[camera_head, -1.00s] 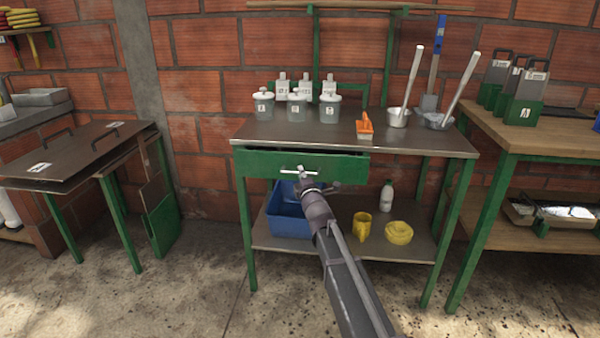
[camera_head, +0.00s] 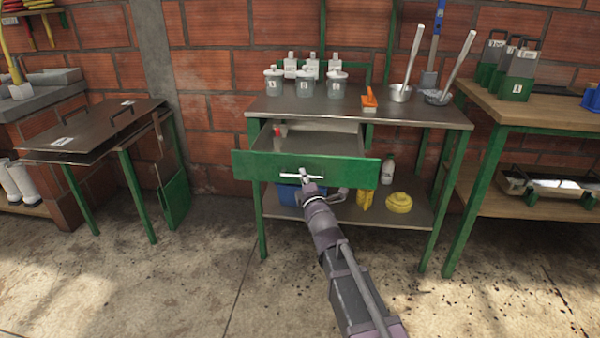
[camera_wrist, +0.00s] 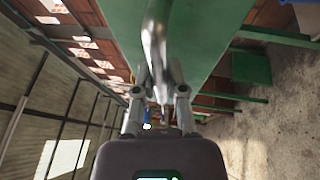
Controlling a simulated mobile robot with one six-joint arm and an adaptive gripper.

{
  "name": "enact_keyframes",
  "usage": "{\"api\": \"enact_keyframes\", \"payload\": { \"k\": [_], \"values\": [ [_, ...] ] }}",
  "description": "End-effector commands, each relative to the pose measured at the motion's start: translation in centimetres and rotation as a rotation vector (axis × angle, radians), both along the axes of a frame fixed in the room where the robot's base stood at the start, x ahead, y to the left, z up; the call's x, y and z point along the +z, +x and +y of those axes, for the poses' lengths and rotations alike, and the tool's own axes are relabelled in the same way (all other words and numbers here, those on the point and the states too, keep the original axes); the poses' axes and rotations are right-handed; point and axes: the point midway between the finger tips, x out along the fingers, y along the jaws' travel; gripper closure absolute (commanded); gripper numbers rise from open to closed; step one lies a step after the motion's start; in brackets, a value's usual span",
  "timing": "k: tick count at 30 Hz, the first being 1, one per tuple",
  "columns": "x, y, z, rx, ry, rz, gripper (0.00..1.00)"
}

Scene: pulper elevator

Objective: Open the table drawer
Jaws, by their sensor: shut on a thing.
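The green drawer (camera_head: 335,170) of the metal-topped table (camera_head: 430,116) is pulled out toward me, and its grey inside shows behind the front. A small red-tipped item (camera_head: 279,131) and a pale item at the back are visible in it. My gripper (camera_head: 309,184) is at the middle of the drawer front, shut on the silvery bar handle (camera_head: 290,176). In the wrist view the handle (camera_wrist: 154,40) runs up between the two fingers (camera_wrist: 158,100), with the green front (camera_wrist: 195,45) beyond it.
A blue bin (camera_head: 288,195) and a yellow ring-shaped thing (camera_head: 399,203) are on the lower shelf. The floor in front is clear.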

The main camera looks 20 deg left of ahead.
Motion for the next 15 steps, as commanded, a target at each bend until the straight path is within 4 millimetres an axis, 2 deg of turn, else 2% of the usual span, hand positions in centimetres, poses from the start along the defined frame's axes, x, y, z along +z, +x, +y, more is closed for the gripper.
{"api": "enact_keyframes", "payload": {
  "k": [3, 15],
  "values": [
    [0.03, -0.58, -0.22, 0.001, 0.000, -0.001, 1.00],
    [0.04, -0.84, -0.11, 0.003, 0.001, 0.000, 1.00]
  ]
}}
